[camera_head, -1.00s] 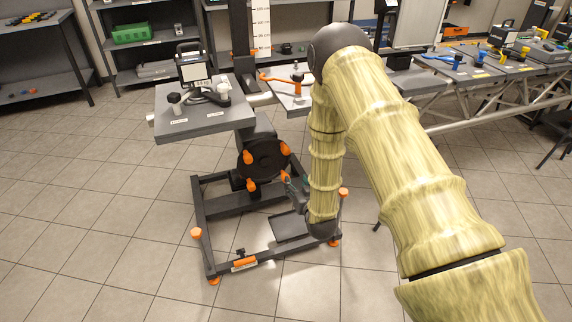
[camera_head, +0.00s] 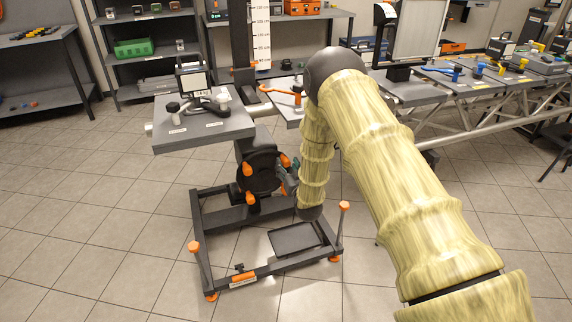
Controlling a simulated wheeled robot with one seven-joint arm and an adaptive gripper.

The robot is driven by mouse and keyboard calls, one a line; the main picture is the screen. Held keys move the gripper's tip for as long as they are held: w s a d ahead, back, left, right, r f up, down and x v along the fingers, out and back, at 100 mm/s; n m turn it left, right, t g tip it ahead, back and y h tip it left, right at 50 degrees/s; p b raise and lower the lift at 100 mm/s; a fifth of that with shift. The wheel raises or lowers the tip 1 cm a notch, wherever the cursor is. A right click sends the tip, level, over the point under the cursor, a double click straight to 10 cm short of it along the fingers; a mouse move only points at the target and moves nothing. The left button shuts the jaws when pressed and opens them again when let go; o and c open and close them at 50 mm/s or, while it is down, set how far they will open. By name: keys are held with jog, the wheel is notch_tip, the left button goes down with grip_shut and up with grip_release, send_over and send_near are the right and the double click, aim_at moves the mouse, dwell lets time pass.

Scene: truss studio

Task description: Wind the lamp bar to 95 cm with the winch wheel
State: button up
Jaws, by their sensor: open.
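The grey platform (camera_head: 205,137) above the wheel carries a weight-like block and clamps. The stand's dark base frame (camera_head: 215,278) has orange-topped posts at its corners. A truss with trays (camera_head: 475,85) runs to the right. Shelves stand behind. The floor at left is clear.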

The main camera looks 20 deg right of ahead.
jog(key=shift+w, duration=1)
grip_shut()
